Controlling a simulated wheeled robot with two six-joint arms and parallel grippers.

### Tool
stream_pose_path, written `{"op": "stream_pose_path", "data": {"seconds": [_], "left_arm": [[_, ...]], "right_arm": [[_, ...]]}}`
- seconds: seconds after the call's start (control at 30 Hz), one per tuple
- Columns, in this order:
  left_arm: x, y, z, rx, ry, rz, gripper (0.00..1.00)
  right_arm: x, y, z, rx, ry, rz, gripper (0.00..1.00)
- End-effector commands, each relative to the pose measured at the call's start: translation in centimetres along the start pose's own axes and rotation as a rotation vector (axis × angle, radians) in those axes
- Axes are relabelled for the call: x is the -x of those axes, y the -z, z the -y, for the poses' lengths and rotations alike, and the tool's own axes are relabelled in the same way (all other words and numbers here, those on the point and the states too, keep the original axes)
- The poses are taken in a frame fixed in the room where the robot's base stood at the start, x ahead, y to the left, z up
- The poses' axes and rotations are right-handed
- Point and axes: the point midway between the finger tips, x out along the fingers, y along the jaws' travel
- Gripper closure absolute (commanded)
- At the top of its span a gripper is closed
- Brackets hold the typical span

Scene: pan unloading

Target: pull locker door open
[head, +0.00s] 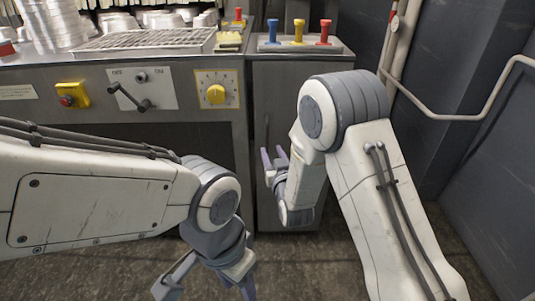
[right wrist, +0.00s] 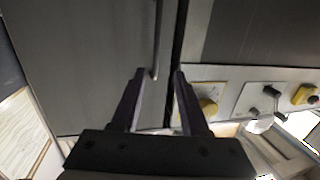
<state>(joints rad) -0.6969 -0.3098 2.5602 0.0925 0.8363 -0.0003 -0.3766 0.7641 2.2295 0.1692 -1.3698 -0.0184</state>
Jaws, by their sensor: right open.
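The grey locker door (head: 285,95) is on the narrow cabinet right of the counter and looks closed. It fills the left of the right wrist view (right wrist: 80,60). Its thin vertical bar handle (right wrist: 157,40) runs along the door edge beside the counter; in the head view the handle (head: 267,130) is just above my fingers. My right gripper (head: 273,158) is open at the door. In the right wrist view the handle's end lies between its fingertips (right wrist: 157,74); contact cannot be told. My left gripper (head: 208,288) is open and empty, low over the floor.
The counter (head: 120,62) carries a yellow dial (head: 216,94), a switch lever (head: 131,97) and a red-yellow button (head: 70,95). Pans and a rack (head: 147,40) stand on top. Pipes and a dark wall (head: 480,160) bound the right side.

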Motion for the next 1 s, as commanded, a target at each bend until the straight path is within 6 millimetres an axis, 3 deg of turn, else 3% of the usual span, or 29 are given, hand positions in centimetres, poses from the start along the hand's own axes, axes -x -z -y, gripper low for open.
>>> {"op": "stream_pose_path", "data": {"seconds": [0.03, 0.27, 0.7, 1.0], "left_arm": [[-1.0, 0.0, 0.1, 0.000, 0.000, -0.001, 0.50], [-1.3, -0.1, 0.1, 0.000, 0.000, -0.001, 0.50], [-2.7, -0.1, 0.2, 0.000, 0.000, -0.001, 0.50], [-2.9, -0.1, 0.2, 0.000, 0.000, -0.001, 0.50]], "right_arm": [[-0.1, -1.0, -0.4, 0.002, -0.008, -0.023, 0.55], [-1.8, -0.8, -0.7, 0.003, -0.016, -0.062, 0.55], [-9.2, -0.4, -0.8, 0.004, -0.015, -0.058, 0.55], [-10.7, -0.3, -0.8, 0.004, -0.014, -0.054, 0.55]]}}
